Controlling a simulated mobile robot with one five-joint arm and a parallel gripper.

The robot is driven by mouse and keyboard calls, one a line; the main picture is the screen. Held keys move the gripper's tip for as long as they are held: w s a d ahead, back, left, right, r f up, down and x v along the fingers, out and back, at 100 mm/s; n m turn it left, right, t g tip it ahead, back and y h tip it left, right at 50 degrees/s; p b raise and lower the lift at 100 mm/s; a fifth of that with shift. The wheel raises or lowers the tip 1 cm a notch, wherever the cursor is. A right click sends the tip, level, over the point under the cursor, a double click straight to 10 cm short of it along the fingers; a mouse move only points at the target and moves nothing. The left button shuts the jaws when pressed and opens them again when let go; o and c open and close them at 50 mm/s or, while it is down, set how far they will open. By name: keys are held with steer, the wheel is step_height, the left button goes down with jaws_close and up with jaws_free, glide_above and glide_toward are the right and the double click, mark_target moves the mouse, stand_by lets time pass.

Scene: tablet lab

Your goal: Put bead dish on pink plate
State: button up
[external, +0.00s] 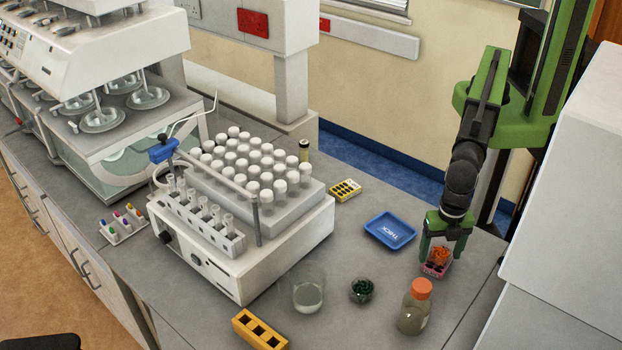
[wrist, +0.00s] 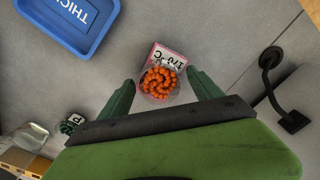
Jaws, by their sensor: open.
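The bead dish (wrist: 159,82), a small clear dish of orange beads, sits over the pink plate (wrist: 170,52) in the wrist view, covering its near part. The plate's far part shows, with a white lettered label. In the external view, the orange beads (external: 440,254) are above the pink plate (external: 436,269) at the bench's right. My gripper (external: 440,259) is open and low, with one finger on each side of the dish. In the wrist view my gripper (wrist: 161,79) shows gaps between its fingers and the beads. Whether the dish lies flat on the plate is hard to tell.
A blue tray (external: 390,230) lies left of the plate. A dish of dark green beads (external: 361,290), an orange-capped bottle (external: 415,307), a glass beaker (external: 308,291) and a yellow block (external: 259,330) stand nearer the camera. A vial rack machine (external: 240,215) is further left.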

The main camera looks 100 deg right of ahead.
mark_target(434, 247)
step_height(434, 247, up, 12)
steer(key=p, duration=1.2)
steer(key=shift+r, duration=0.2)
steer(key=shift+f, duration=0.1)
steer(key=w+d+m, duration=0.4)
steer(key=w+d, duration=0.5)
steer(key=d, duration=0.5)
steer(key=w+d+m, duration=0.5)
steer(key=w+d, duration=0.3)
steer(key=d, duration=0.6)
steer(key=d+m, duration=0.9)
steer(key=d, duration=2.1)
steer(key=shift+w, duration=0.2)
steer(key=shift+d, duration=0.1)
